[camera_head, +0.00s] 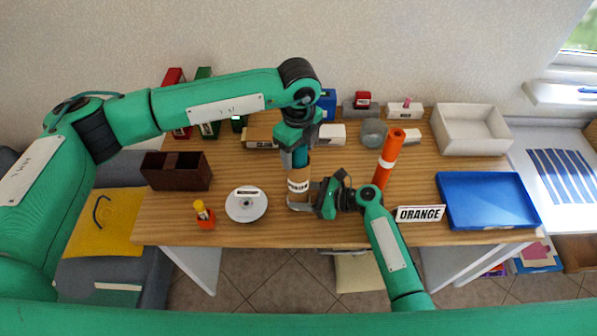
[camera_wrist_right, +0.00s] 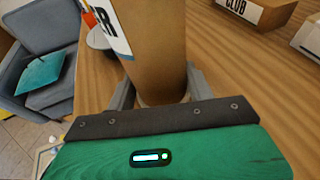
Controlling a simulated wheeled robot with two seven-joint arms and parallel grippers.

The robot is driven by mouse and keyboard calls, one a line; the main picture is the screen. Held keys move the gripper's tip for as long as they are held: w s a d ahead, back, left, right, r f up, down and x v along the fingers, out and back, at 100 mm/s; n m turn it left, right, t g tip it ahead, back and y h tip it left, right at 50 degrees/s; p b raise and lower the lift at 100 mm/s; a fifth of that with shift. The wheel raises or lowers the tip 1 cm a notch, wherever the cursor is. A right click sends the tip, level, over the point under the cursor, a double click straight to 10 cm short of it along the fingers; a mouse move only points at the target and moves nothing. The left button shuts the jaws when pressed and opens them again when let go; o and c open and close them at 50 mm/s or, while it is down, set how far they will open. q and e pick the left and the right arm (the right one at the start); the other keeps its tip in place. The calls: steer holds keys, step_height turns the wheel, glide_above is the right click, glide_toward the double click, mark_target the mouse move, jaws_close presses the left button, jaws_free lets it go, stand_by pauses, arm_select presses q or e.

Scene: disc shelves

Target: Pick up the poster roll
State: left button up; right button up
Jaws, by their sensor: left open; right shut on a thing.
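The poster roll is a brown cardboard tube (camera_head: 299,187) with a white label band, standing upright near the middle of the table. In the right wrist view the tube (camera_wrist_right: 150,45) fills the space between the fingers, with a label ending in "ER". My right gripper (camera_head: 312,198) is shut on its lower part from the right side. My left gripper (camera_head: 299,160) points down from above at the tube's top; it is open. Its fingertips overlap the tube's top end, so I cannot tell whether they touch it.
An orange tube (camera_head: 389,158) stands upright right of the right gripper, near an "ORANGE" sign (camera_head: 420,214). A white disc (camera_head: 247,204) and an orange holder (camera_head: 204,217) lie left. A blue tray (camera_head: 487,201), white bin (camera_head: 471,130) and dark brown box (camera_head: 176,171) flank the table.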

arm_select(q)
steer(key=c, duration=1.3)
step_height(320, 180, up, 28)
steer(key=shift+r, duration=0.1)
arm_select(e)
steer(key=o, duration=0.8)
steer(key=shift+o, duration=0.2)
